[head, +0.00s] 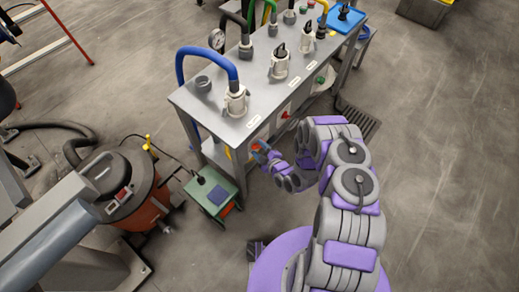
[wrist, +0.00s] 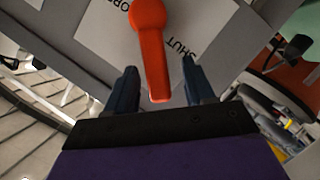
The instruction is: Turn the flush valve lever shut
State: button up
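The orange-red flush valve lever (wrist: 151,50) fills the upper middle of the wrist view, its round hub at the top and its arm pointing down the picture. Behind it is a white label plate (wrist: 105,35), with a partly cut-off "OPEN" to the left and "SHUT" to the right. My gripper (wrist: 161,85) is open, with one dark blue finger on each side of the lever's free end. Gaps show between lever and fingers. In the head view my gripper (head: 262,152) is at the bench's front side, where the lever is small and mostly hidden.
The grey bench (head: 210,108) carries hose fittings and a blue hose (head: 205,55). A green box (head: 212,192) stands on the floor just left of my gripper. An orange-brown vacuum drum (head: 140,205) is farther left. Open floor (head: 440,170) lies to the right.

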jog(key=v, duration=1.7)
jog(key=shift+d, duration=0.2)
jog(key=shift+s, duration=0.1)
